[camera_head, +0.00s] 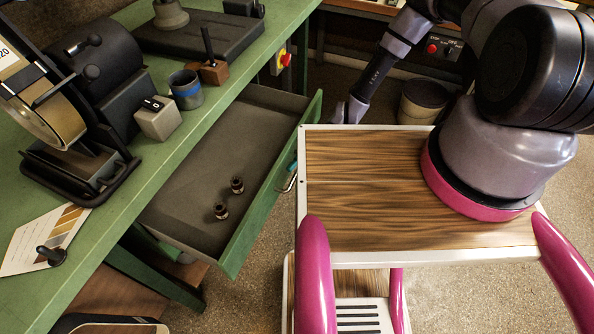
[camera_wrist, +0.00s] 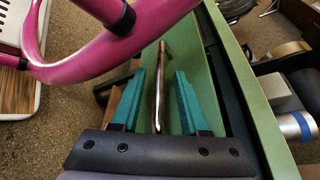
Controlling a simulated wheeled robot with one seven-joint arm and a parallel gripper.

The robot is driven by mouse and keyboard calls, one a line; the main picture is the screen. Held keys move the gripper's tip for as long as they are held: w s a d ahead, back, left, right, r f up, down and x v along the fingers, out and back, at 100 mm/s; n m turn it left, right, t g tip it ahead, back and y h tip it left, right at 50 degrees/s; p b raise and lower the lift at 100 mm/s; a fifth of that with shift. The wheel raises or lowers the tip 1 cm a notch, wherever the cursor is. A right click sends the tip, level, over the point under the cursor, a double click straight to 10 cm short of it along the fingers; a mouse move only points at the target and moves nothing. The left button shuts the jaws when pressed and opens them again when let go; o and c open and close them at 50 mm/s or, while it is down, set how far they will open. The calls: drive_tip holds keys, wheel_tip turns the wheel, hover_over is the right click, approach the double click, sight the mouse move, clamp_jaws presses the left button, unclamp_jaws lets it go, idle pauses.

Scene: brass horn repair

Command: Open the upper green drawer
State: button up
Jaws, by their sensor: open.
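The green drawer (camera_head: 268,205) stands far out from under the green bench top in the head view, its grey inside showing. Its metal bar handle (camera_head: 289,181) is on the outer face, beside the wooden-topped cart. In the wrist view the handle (camera_wrist: 159,85) runs between the two teal fingers of my gripper (camera_wrist: 160,78), with the green drawer front (camera_wrist: 188,58) beyond. The fingers are apart, one on each side of the bar, with visible gaps. In the head view only a bit of teal shows near the handle; the rest of my gripper is hidden.
Two small dark parts (camera_head: 221,211) lie in the drawer. The cart top (camera_head: 360,190) is close to the drawer front. A belt grinder (camera_head: 75,110), a blue-banded cup (camera_head: 186,90) and a small grey switch box (camera_head: 158,118) stand on the bench (camera_head: 190,140).

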drive_tip(key=v, duration=0.9)
drive_tip(key=shift+w+d, duration=0.2)
drive_tip(key=shift+d, duration=0.05)
drive_tip(key=shift+w+r, duration=0.1)
drive_tip(key=shift+r, duration=0.05)
drive_tip(key=w+d+r+t+h, duration=0.2)
drive_tip(key=w+d+r, duration=0.15)
drive_tip(key=r, duration=0.35)
drive_tip(key=w+d+r+m+t+h, duration=0.1)
drive_tip(key=w+d+r, duration=0.1)
drive_tip(key=w+r, duration=0.35)
drive_tip(key=w+d+r+t+h, duration=0.2)
drive_tip(key=w+d+r, duration=0.1)
drive_tip(key=r, duration=0.5)
drive_tip(key=d+r+m+t+h, duration=0.1)
drive_tip(key=d+r+t, duration=0.1)
drive_tip(key=r, duration=0.7)
drive_tip(key=d+r+m+t+h, duration=0.1)
drive_tip(key=d+r+t, duration=0.15)
drive_tip(key=r, duration=0.65)
drive_tip(key=s+d+r+m+t, duration=0.2)
drive_tip(key=s+r+t, duration=0.2)
drive_tip(key=s+r, duration=0.3)
drive_tip(key=s+d+r+m+t+h, duration=0.1)
drive_tip(key=s+d+r+m+t, duration=0.1)
drive_tip(key=s+r+t, duration=0.3)
drive_tip(key=w+a+r+v, duration=0.1)
drive_tip(key=v, duration=0.7)
